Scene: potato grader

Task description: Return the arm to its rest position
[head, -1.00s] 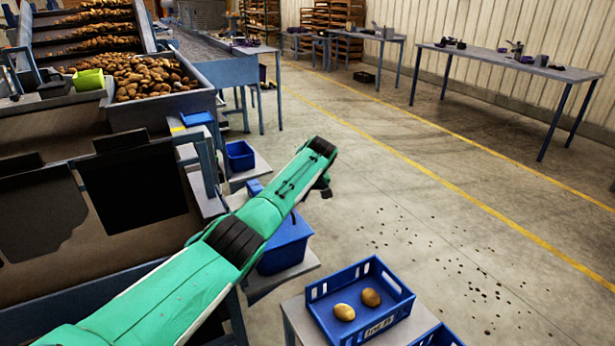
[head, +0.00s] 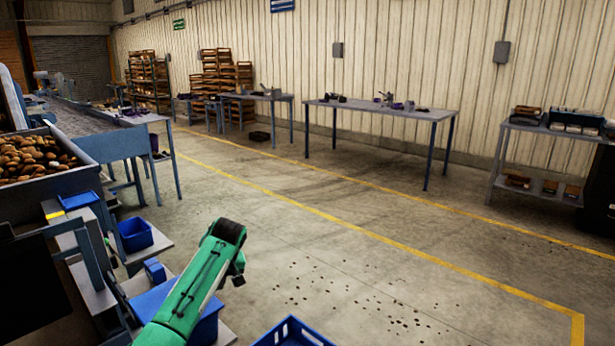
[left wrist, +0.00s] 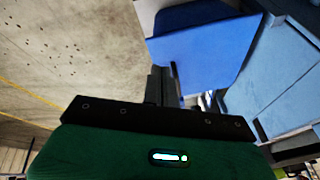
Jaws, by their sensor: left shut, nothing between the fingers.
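My left arm (head: 197,285) is green and reaches in from the bottom of the head view, stretched out over the floor beside the grader. The dark part at its far end hangs down, and my left gripper shows little there. In the left wrist view my left gripper (left wrist: 161,86) is shut with nothing held, near a blue bin (left wrist: 198,50). My right gripper is not in view.
Blue bins (head: 135,235) stand on low shelves along the grader at left. The rim of a blue crate (head: 290,331) shows at the bottom edge. Potatoes (head: 30,158) fill a hopper at left. The floor to the right is open, with scattered dark crumbs.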

